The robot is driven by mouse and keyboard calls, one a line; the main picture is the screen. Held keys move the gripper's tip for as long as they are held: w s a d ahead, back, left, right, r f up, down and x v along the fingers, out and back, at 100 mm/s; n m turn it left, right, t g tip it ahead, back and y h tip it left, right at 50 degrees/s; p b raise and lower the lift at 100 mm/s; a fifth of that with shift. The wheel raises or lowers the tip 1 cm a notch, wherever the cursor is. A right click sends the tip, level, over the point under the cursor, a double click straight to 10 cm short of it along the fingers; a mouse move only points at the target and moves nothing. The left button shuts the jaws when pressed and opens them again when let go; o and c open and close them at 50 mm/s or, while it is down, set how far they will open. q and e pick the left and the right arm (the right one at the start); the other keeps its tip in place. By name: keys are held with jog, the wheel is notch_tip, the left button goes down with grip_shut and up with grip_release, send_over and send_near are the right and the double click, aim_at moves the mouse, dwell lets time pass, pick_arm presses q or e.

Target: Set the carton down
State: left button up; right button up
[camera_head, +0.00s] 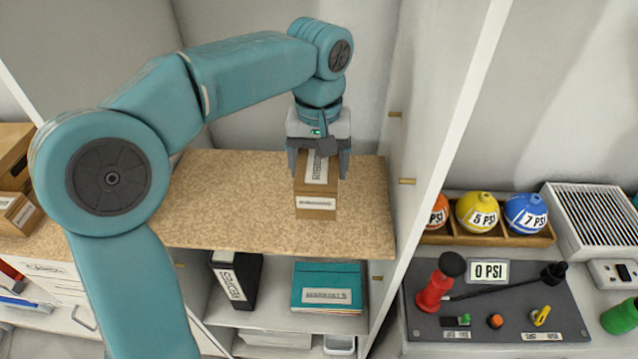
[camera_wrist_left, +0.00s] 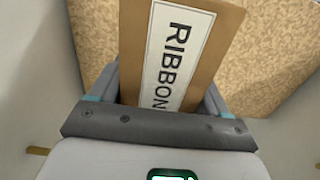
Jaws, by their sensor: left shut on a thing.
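The carton (camera_head: 316,204) is a small brown box with white labels, held upright at the shelf board. Its top label reads "RIBBON" in the left wrist view (camera_wrist_left: 185,50). My left gripper (camera_head: 318,172) comes down from above and is shut on the carton, a finger on either side. The carton's bottom is at or just above the speckled tan shelf board (camera_head: 230,205); I cannot tell whether it touches. The board also shows behind the carton in the left wrist view (camera_wrist_left: 268,62). My right gripper is not in view.
The board around the carton is bare. A white upright panel (camera_head: 440,150) stands to its right. Below are a black binder (camera_head: 237,280) and teal folders (camera_head: 327,288). Right of the panel are coloured balls (camera_head: 477,212) in a tray and a gauge panel (camera_head: 495,312).

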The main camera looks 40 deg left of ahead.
pick_arm(q)
jog(key=f, duration=0.4)
jog(key=shift+s+a, duration=0.15)
jog(key=shift+s, duration=0.05)
jog(key=shift+w+f, duration=0.25)
jog(key=shift+s, duration=0.3)
jog(key=shift+f+b, duration=0.15)
jog(key=shift+b, duration=0.2)
jog(key=o, duration=1.1)
jog(key=shift+w, duration=0.15)
jog(key=shift+c, duration=0.2)
jog(key=shift+w, duration=0.1)
jog(key=shift+r, duration=0.45)
notch_tip(320, 180, up, 11)
jog(key=shift+r+p, duration=0.2)
jog(key=shift+p, duration=0.85)
jog(key=shift+r, duration=0.1)
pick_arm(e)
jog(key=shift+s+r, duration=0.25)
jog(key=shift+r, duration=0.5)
